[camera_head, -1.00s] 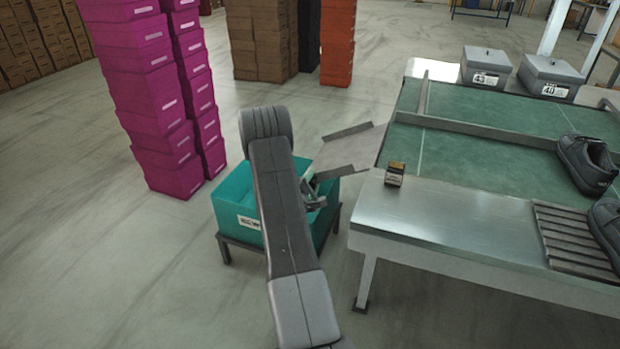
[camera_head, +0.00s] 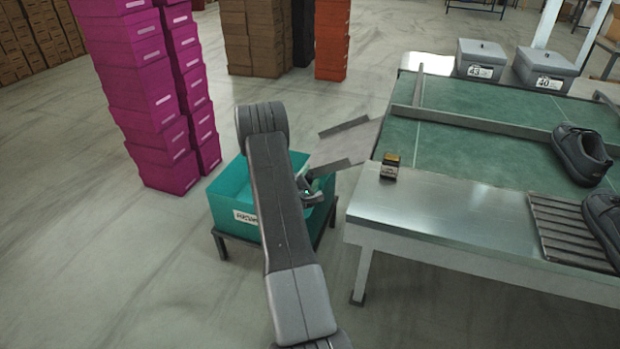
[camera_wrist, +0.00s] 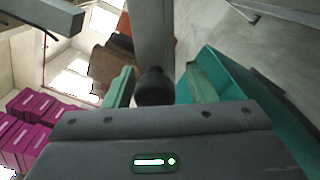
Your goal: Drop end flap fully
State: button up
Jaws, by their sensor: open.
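The end flap (camera_head: 342,143) is a pale grey plate with raised side rails. It juts left from the near left end of the green belt (camera_head: 480,146), beside and partly over the teal bin (camera_head: 228,196); I cannot tell its exact tilt. My gripper (camera_head: 312,192) is by the flap's lower left edge, over the bin, partly hidden by my arm. In the wrist view my open fingers (camera_wrist: 160,88) stand either side of a dark round knob (camera_wrist: 155,86). A grey plate (camera_wrist: 153,38), probably the flap, rises behind it. I cannot tell whether the fingers touch the knob.
The bin sits on a low dark stand (camera_head: 224,246). A metal bench (camera_head: 450,214) with a small dark box (camera_head: 390,167) is on the right, shoes (camera_head: 580,154) farther right. Magenta boxes (camera_head: 137,95) are stacked at the left. Floor between is clear.

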jog(key=v, duration=1.3)
jog(key=shift+s, duration=0.35)
jog(key=shift+a, duration=0.1)
jog(key=x, duration=1.3)
jog(key=shift+w, duration=0.4)
